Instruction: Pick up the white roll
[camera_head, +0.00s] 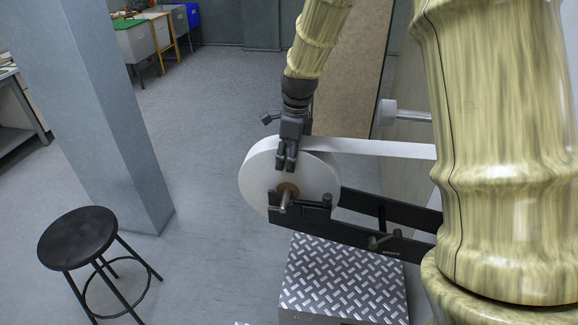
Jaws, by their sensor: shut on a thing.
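The white roll (259,182) sits upright on a metal spindle (286,200) held by a black bracket (350,226). A white web (390,149) runs from its top to the right. My gripper (287,165) points down at the upper front of the roll. Its jaws are shut on the roll's edge, with the fingers over the front face. The roll's back side is hidden, and the far finger is hard to see.
A diamond-plate metal box (345,280) stands below the bracket. A white roller (388,112) sticks out at the back right. A black stool (78,238) and a blue-grey pillar (100,110) are at left. The floor between pillar and roll is clear.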

